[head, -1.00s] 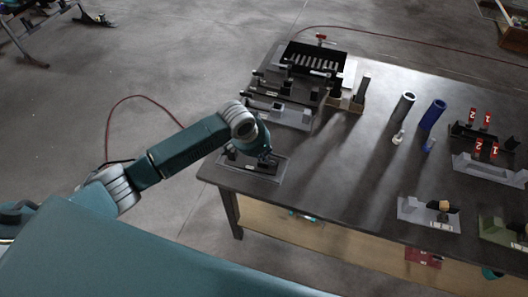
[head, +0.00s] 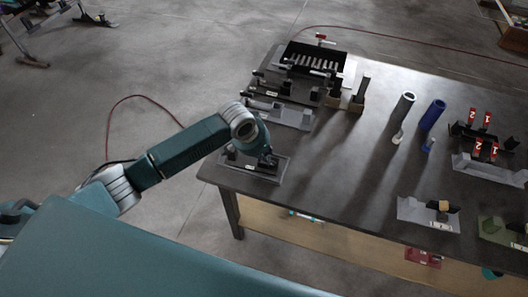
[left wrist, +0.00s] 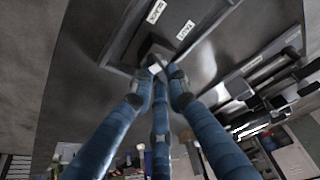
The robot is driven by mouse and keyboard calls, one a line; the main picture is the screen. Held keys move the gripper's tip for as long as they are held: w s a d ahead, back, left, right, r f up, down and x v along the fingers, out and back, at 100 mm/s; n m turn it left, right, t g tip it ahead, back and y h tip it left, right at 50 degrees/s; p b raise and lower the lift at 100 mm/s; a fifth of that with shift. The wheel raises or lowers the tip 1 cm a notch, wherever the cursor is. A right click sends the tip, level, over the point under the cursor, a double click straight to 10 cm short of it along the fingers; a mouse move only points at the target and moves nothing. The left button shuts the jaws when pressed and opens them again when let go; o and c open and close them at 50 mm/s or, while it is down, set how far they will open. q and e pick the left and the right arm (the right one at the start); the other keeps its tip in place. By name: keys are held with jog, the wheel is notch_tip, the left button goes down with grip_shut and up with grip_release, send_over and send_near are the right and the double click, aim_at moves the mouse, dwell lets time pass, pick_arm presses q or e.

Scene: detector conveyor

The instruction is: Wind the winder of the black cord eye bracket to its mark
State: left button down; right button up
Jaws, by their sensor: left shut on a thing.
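The black cord eye bracket sits on a dark plate (head: 262,177) at the table's near left corner. My left gripper (head: 266,160) reaches down onto it from the left, hiding much of it. In the left wrist view the plate (left wrist: 125,35) carries labels reading BLACK (left wrist: 154,12) and TAUT (left wrist: 185,30). There the blue fingers of my left gripper (left wrist: 157,75) close on a small grey part, apparently the winder (left wrist: 154,66). Its mark and the cord cannot be made out. My right gripper is not in view.
Similar grey fixtures (head: 290,116) stand just behind the bracket, with a black rack (head: 312,60) farther back. A grey tube (head: 403,104) and a blue tube (head: 433,114) stand to the right. The table's middle is clear.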

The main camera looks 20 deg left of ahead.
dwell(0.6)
pick_arm(q)
jog(key=c, duration=1.7)
grip_release()
jog(key=v, duration=1.2)
